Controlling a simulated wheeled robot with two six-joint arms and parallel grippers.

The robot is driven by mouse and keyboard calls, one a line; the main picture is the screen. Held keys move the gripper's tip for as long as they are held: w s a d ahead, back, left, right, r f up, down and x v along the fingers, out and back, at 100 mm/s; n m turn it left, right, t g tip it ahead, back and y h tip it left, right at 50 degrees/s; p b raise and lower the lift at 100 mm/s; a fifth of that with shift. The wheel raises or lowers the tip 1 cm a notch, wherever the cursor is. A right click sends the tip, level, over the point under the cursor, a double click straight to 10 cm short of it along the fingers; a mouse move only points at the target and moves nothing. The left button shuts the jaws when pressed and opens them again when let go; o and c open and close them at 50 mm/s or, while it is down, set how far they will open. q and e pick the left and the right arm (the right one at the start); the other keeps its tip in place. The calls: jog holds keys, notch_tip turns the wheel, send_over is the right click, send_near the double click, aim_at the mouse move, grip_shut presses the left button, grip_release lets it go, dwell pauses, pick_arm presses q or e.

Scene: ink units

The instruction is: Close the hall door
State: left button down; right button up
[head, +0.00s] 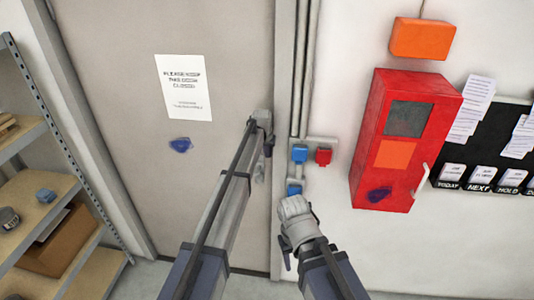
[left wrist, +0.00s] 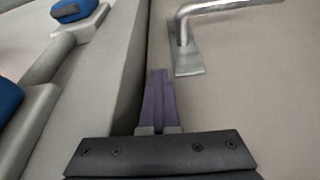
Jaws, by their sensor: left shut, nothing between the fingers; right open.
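The hall door (head: 110,120) is a grey-beige panel with a white notice on it. It looks flush or nearly flush with its frame (head: 285,90); a dark gap shows along its edge in the left wrist view. The metal lever handle (left wrist: 188,50) is on the door near that edge; in the head view it (head: 259,170) is partly hidden by my left arm. My left gripper (head: 268,146) is shut and empty at the door's edge beside the handle, its purple fingers (left wrist: 158,100) close to the gap. Whether they touch the door is unclear. My right gripper (head: 287,254) is open and empty, low right of the frame.
Blue and red sockets (head: 323,156) sit on the wall just right of the frame. A red cabinet (head: 365,150) juts from the wall farther right, below an orange box (head: 423,38). A metal shelf unit (head: 60,190) with boxes stands at the left.

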pick_arm(q)
jog(key=shift+w+r+t, duration=0.15)
jog(key=shift+w, duration=0.45)
jog(key=shift+w+r+t, duration=0.15)
jog(key=shift+w, duration=0.45)
jog(key=shift+s, duration=0.1)
jog(key=s+r+p, duration=0.8)
jog(key=s+p, duration=0.1)
jog(key=shift+s+a+r, duration=0.35)
jog(key=shift+s+a, duration=0.05)
